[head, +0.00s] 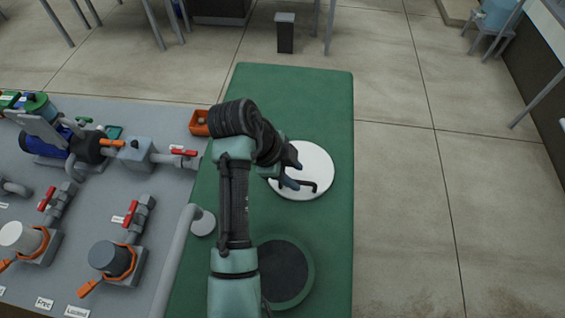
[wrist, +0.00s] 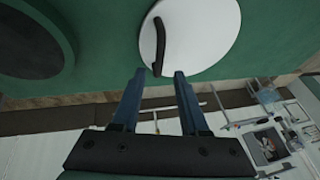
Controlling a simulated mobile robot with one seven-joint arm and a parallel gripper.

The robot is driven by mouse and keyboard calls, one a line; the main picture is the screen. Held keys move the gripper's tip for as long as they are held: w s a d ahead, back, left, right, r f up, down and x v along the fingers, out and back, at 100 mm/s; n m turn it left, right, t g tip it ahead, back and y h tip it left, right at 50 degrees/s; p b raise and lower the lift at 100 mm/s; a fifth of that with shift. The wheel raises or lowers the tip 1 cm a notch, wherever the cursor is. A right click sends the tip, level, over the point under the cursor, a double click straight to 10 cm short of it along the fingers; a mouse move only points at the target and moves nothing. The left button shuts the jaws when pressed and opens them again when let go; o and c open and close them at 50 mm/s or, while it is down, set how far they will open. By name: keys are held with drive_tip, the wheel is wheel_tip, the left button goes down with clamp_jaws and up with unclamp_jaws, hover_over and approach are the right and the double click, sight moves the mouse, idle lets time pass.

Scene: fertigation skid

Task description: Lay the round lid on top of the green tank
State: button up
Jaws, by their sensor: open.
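The round lid (head: 318,166) is a white disc with a dark bar handle (head: 300,185); it lies on the green top of the tank (head: 327,98), right of my arm in the head view. A dark round opening with a green rim (head: 310,275) is in the same top, nearer to me and partly behind my arm. In the wrist view the lid (wrist: 205,30) is ahead of my gripper (wrist: 157,75). The handle (wrist: 159,45) stands just beyond the fingertips, roughly in line with the gap. My gripper is open, with nothing between its fingers.
A grey skid panel (head: 75,215) with red-handled valves, pipes and a blue pump is on the left. A grey pipe (head: 178,250) runs along the green top's left edge.

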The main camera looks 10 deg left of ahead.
drive_tip(key=v, duration=0.8)
drive_tip(key=w+d+r+n+t+y, duration=0.1)
drive_tip(key=w+d+r+n+t, duration=0.2)
drive_tip(key=r, duration=0.5)
drive_tip(key=w+r+n+t, duration=0.3)
drive_tip(key=w+r+t, duration=0.15)
drive_tip(key=r, duration=0.35)
drive_tip(key=w+d+r+n+t+y, duration=0.1)
drive_tip(key=w+d+r+n+t, duration=0.1)
drive_tip(key=r+t, duration=0.5)
drive_tip(key=s+r+n+t+y, duration=0.1)
drive_tip(key=s+r+n+t, duration=0.4)
drive_tip(key=r, duration=0.9)
drive_tip(key=s+r+n+t+y, duration=0.1)
drive_tip(key=s+r+n+t, duration=0.4)
drive_tip(key=s+r, duration=0.7)
wheel_tip(320, 180, up, 2)
drive_tip(key=shift+d+r+t, duration=0.1)
drive_tip(key=shift+d+t, duration=0.25)
drive_tip(key=shift+d, duration=0.1)
